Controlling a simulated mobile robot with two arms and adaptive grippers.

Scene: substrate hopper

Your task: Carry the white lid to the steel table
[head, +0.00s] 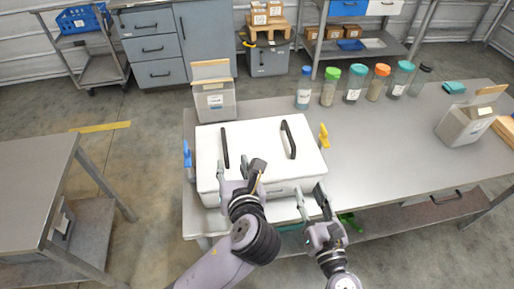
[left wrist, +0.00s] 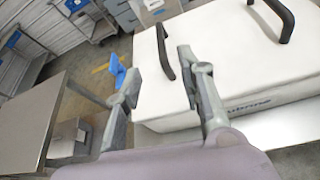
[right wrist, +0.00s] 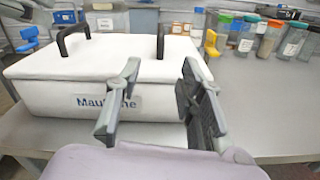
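The white lid (head: 258,140) sits on a white box on a long steel-topped bench and carries two black bar handles, left (head: 225,148) and right (head: 288,140). The box front with its printed label (right wrist: 105,103) shows in the right wrist view. My left gripper (head: 240,174) is open and empty, at the lid's front edge near the left handle. In the left wrist view its fingers (left wrist: 160,75) are apart, with the lid behind them. My right gripper (head: 309,194) is open and empty, at the box's front right corner. A separate steel table (head: 32,185) stands at the left.
A yellow clip (head: 324,136) and a blue clip (head: 187,154) flank the box. Several capped jars (head: 354,83) line the bench's back, and a grey bin (head: 465,124) stands at right. The left table top looks clear, with floor between.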

